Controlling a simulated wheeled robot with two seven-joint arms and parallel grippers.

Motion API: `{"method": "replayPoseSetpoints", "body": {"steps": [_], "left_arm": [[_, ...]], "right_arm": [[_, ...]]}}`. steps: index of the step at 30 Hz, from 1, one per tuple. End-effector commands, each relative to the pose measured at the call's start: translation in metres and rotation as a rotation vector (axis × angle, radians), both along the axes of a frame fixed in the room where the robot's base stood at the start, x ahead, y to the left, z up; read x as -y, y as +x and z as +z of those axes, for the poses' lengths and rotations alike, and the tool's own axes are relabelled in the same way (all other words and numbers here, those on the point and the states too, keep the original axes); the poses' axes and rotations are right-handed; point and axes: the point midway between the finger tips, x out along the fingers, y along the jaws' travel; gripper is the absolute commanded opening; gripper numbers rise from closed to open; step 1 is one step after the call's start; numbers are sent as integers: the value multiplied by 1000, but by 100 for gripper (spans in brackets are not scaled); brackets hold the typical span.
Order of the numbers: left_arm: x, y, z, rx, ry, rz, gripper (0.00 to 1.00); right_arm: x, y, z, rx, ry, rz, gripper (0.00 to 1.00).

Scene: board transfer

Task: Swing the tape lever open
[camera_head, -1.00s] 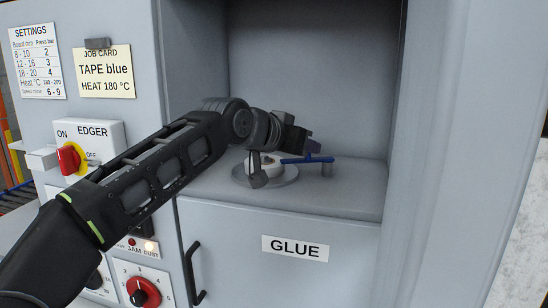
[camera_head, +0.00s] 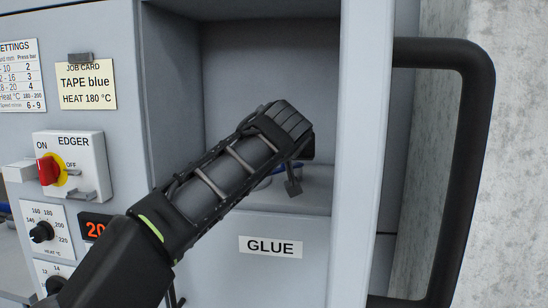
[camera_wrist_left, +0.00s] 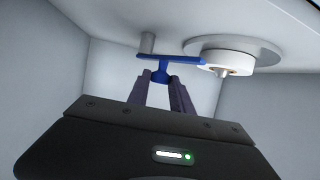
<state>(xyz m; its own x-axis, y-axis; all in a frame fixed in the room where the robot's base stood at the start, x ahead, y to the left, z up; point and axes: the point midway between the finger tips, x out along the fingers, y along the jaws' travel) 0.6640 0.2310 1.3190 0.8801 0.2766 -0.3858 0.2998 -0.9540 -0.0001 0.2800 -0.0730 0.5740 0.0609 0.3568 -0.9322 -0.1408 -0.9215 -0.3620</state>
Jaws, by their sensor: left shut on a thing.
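The blue tape lever (camera_wrist_left: 187,60) shows in the left wrist view. One end is at a short grey post (camera_wrist_left: 148,42), and the other reaches the white roll (camera_wrist_left: 228,66) on its grey disc (camera_wrist_left: 262,50). My left gripper (camera_wrist_left: 164,80) is shut on the short blue stem that sticks out from the lever near the post. In the head view my left arm reaches into the recess and hides most of the lever and roll. Only a sliver of blue (camera_head: 263,183) shows beside the wrist, and I cannot tell which part it is. My right gripper is not in view.
The recess has a shelf floor (camera_head: 318,197) and close side walls, with a panel labelled GLUE (camera_head: 270,246) below. A large black handle (camera_head: 480,150) stands at the right. The EDGER switch box (camera_head: 90,160) and job card (camera_head: 86,87) are at the left.

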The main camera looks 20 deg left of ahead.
Motion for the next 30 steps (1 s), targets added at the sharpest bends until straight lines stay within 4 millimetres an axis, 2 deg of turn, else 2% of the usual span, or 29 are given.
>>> {"method": "replayPoseSetpoints", "body": {"steps": [9, 23, 24, 30], "left_arm": [[8, -1, 0, 4, 1, 121, 0], [8, -2, 1, 5, 1, 140, 0], [8, -2, 1, 5, 1, 140, 28], [8, -2, 1, 4, 1, 140, 44]], "right_arm": [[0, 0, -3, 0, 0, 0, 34], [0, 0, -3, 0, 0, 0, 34], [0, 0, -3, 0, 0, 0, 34], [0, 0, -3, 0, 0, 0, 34]]}}
